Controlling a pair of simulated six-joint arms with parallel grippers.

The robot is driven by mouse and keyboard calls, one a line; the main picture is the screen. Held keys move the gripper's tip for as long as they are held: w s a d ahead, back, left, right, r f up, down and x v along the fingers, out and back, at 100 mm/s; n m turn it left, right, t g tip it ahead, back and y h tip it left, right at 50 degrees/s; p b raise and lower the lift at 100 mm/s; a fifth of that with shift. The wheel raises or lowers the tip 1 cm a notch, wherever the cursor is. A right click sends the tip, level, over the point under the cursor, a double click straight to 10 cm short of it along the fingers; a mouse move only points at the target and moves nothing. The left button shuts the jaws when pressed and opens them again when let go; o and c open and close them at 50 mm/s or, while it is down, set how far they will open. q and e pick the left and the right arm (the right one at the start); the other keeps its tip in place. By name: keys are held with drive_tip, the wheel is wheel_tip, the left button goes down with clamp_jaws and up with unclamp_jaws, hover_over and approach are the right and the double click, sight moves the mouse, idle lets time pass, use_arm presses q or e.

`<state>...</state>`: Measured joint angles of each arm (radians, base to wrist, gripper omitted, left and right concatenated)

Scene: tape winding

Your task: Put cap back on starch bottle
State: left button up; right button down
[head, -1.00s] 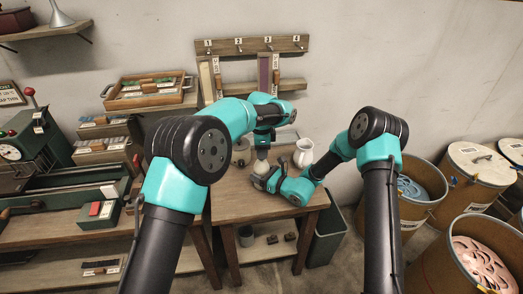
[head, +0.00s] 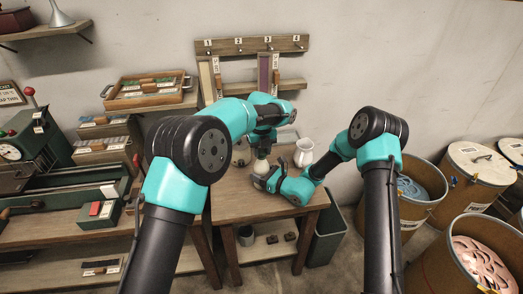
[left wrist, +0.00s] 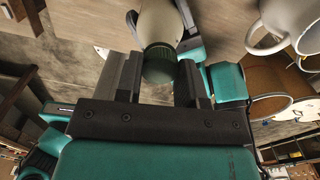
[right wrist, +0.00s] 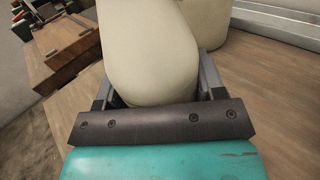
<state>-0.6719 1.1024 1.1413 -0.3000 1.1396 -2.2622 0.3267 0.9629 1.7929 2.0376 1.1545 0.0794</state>
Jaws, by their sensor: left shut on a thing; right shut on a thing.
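The cream starch bottle (head: 258,169) stands on the small wooden table in the head view. My right gripper (head: 268,181) is shut on its body; the right wrist view shows the bottle (right wrist: 155,50) filling the space between the fingers. The dark green cap (left wrist: 160,64) is between the fingers of my left gripper (left wrist: 159,78), which is shut on it. In the left wrist view the cap lies in line with the bottle (left wrist: 158,22) and meets its end. I cannot tell whether it is seated. My left gripper hides the cap in the head view.
A white pitcher (head: 303,152) stands on the table (head: 240,205) close to the right of the bottle. A rack with hooks (head: 253,44) is on the wall behind. Barrels (head: 478,160) stand to the right. The table's front is clear.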

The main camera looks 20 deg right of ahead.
use_arm(q)
drive_tip(key=m, duration=0.8)
drive_tip(key=o, duration=0.9)
drive_tip(key=shift+r, duration=2.25)
drive_tip(key=shift+c, duration=0.4)
